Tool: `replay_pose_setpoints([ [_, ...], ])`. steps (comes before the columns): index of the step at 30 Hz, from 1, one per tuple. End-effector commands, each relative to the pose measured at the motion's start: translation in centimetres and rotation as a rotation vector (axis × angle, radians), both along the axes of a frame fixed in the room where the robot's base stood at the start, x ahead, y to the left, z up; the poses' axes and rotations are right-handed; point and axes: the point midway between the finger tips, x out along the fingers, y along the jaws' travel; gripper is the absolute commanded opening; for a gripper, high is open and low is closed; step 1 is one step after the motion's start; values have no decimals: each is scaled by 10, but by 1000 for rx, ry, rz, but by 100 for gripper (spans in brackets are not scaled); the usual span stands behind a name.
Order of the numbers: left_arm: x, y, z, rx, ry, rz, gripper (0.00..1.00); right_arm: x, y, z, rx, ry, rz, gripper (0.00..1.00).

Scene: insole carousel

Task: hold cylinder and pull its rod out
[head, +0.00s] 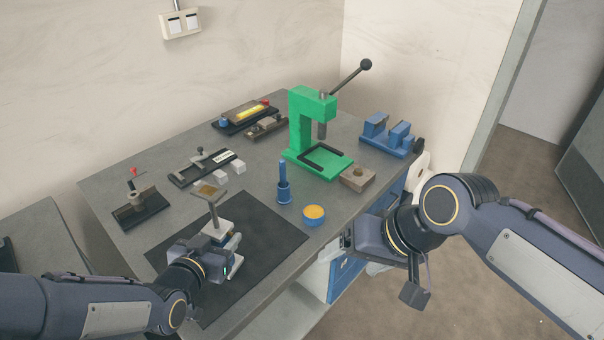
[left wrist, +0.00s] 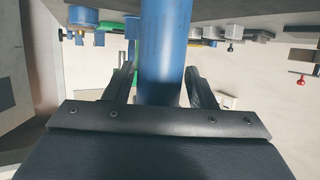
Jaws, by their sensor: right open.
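A blue cylinder (head: 284,193) stands upright on the bench, just beyond the black mat, with a thinner blue rod (head: 282,169) rising from its top. My left gripper (head: 228,237) is over the mat, to the left of and nearer than the cylinder. Its fingers are apart, with nothing between them in the head view. In the left wrist view, which is upside down, the blue cylinder (left wrist: 165,45) lines up between the two fingers; its lower part in the picture is hidden by my gripper's body. My right gripper (head: 349,239) is open and empty by the bench's right edge.
A blue bowl with orange contents (head: 314,214) stands close to the cylinder's right. A green press (head: 302,130) with a lever stands behind it. Blue blocks (head: 388,137), a brown block (head: 357,179) and several black-based fixtures lie around. The black mat (head: 262,235) is mostly clear.

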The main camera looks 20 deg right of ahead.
Motion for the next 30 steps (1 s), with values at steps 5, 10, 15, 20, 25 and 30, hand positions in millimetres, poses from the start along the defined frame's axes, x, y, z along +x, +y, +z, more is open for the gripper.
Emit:
replay_pose_setpoints([
  [5, 0, 0, -1, 2, 2, 0, 64, 0, 0, 0, 0, 0, 0, 76],
  [10, -1, 0, -1, 3, 4, 0, 64, 0, 0, 0, 0, 0, 0, 76],
  [15, -9, 6, 3, 1, 4, 0, 64, 0, 0, 0, 0, 0, 0, 76],
  [20, -33, 22, 14, -2, 2, 2, 64, 0, 0, 0, 0, 0, 0, 76],
  [25, -61, 41, 27, -2, 0, 2, 64, 0, 0, 0, 0, 0, 0, 76],
  [30, -81, 55, 35, -1, 1, 0, 64, 0, 0, 0, 0, 0, 0, 76],
])
